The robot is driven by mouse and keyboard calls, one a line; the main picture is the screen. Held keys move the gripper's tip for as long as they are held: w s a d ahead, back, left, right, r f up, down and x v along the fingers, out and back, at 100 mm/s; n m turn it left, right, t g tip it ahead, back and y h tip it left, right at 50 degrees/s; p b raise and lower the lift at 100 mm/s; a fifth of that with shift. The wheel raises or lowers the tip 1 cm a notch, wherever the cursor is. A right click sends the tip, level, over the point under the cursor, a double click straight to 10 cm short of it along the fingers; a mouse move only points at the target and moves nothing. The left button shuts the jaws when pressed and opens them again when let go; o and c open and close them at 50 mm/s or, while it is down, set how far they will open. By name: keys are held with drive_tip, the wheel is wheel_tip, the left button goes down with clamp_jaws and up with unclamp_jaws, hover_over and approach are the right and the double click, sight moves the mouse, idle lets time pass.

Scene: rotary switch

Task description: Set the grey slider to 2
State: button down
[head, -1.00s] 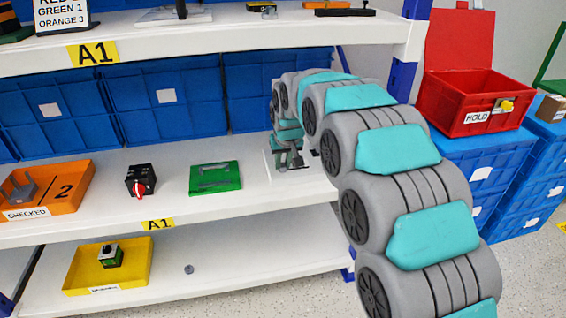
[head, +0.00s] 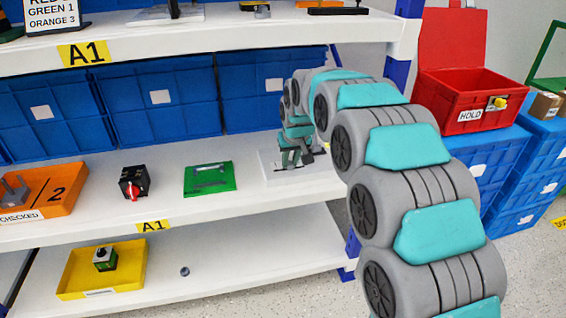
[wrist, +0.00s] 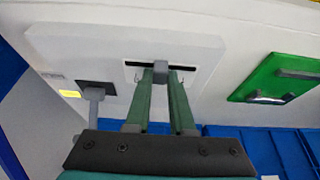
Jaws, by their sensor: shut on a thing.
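The grey slider (wrist: 160,69) is a small block in a dark slot on a white panel (wrist: 90,45), seen in the wrist view. My gripper (wrist: 160,78) has its two green fingers closed around the slider, one on each side. In the head view my gripper (head: 293,160) reaches down to the white panel (head: 268,172) on the middle shelf, and the arm and fingers hide the slider there. No scale numbers can be read beside the slot.
On the same panel is a grey lever (wrist: 95,93) on a black plate, close to my fingers. A green board (head: 209,180), a black box with a red knob (head: 134,184) and an orange tray (head: 65,188) stand to the left. The upper shelf (head: 220,35) overhangs.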

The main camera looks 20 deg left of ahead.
drive_tip(key=c, duration=0.8)
unclamp_jaws()
drive_tip(key=shift+o, duration=0.2)
drive_tip(key=v, duration=0.7)
drive_tip(key=shift+s+r+b, duration=0.15)
drive_tip(key=shift+r+b, duration=0.2)
drive_tip(key=shift+b, duration=0.05)
drive_tip(key=shift+d, duration=0.15)
